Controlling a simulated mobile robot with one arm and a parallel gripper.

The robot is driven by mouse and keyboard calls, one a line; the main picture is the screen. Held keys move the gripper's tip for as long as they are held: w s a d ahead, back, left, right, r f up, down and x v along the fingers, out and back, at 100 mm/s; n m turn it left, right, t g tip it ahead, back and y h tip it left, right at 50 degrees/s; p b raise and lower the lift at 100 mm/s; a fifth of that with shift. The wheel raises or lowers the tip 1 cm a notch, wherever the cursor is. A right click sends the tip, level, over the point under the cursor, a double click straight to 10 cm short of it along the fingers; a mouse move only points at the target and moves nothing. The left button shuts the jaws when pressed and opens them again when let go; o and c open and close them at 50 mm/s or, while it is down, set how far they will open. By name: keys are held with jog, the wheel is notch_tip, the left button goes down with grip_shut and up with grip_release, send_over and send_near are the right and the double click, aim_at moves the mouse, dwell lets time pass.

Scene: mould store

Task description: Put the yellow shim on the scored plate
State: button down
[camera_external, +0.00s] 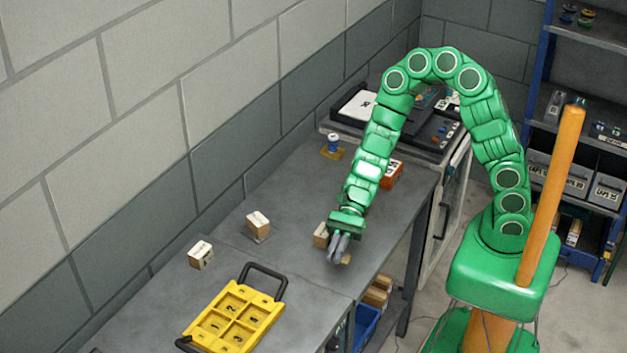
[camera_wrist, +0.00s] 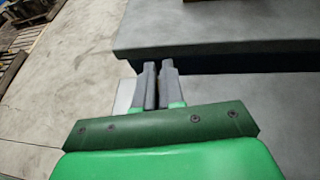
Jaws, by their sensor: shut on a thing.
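My gripper (camera_external: 338,250) is low over the grey bench, near its right edge. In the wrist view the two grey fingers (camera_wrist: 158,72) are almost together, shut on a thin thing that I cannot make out. A tan piece (camera_external: 346,259) shows beside the fingertips in the external view; I cannot tell if it is held. I cannot pick out the yellow shim for certain. A flat yellow piece (camera_external: 326,154) lies under a blue and white spool at the back of the bench. No plate with clear score marks can be made out.
A yellow tray (camera_external: 215,343) with numbered compartments is at the front. Wooden blocks stand on the bench at left (camera_external: 201,255), middle (camera_external: 258,226) and behind my gripper (camera_external: 321,236). An orange-red box (camera_external: 391,175) sits farther back, beside my arm. The wall borders the left side.

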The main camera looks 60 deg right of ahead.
jog(key=shift+r, duration=2.4)
